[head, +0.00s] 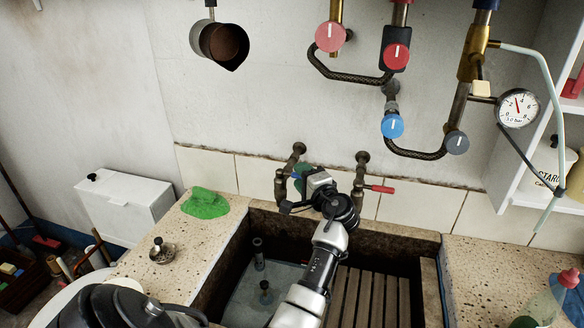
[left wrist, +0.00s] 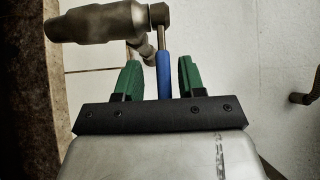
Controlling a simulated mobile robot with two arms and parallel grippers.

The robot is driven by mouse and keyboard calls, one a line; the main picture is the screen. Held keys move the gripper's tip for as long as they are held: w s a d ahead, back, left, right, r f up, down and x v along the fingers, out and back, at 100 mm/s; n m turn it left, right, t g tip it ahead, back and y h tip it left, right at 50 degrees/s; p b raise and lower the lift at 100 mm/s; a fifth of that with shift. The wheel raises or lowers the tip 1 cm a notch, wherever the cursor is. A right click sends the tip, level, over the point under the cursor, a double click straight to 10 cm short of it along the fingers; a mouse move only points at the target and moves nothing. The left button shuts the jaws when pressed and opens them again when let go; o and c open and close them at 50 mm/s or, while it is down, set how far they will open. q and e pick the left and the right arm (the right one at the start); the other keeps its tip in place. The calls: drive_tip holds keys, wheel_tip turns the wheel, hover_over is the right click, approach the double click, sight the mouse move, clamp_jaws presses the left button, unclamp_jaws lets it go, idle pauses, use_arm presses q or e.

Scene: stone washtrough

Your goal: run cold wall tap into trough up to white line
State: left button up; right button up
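The cold wall tap, with a blue lever (left wrist: 163,76) on a grey body (left wrist: 98,23), fills the upper part of the left wrist view. In the head view its spout (head: 298,150) on the wall is partly hidden by my gripper. My left gripper (head: 302,178) is at this tap, its green fingers (left wrist: 160,70) on either side of the blue lever with a gap on both sides. The stone trough (head: 400,243) lies below; its left part has a bluish-grey bottom or water surface, unclear which. I cannot make out the white line. My right gripper is out of view.
A second wall tap with a red lever (head: 382,189) is close to the right. A green cloth (head: 205,203) and a small metal item (head: 162,251) lie on the left ledge. A wooden slatted rack (head: 365,298) fills the trough's right part. Pipes and valves hang above.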

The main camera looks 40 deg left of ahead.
use_arm(q)
drive_tip(key=shift+w+a, duration=0.1)
drive_tip(key=shift+a, duration=0.1)
drive_tip(key=shift+s+d+r, duration=0.2)
drive_tip(key=shift+s+d, duration=0.05)
drive_tip(key=shift+d, duration=0.05)
drive_tip(key=shift+c, duration=0.3)
drive_tip(key=shift+s+d+r, duration=0.1)
drive_tip(key=shift+d+r, duration=0.05)
drive_tip(key=shift+d, duration=0.1)
drive_tip(key=shift+c, duration=1.1)
clamp_jaws()
drive_tip(key=shift+w, duration=0.2)
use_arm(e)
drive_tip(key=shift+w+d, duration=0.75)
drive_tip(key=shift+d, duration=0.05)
use_arm(q)
drive_tip(key=shift+r, duration=0.1)
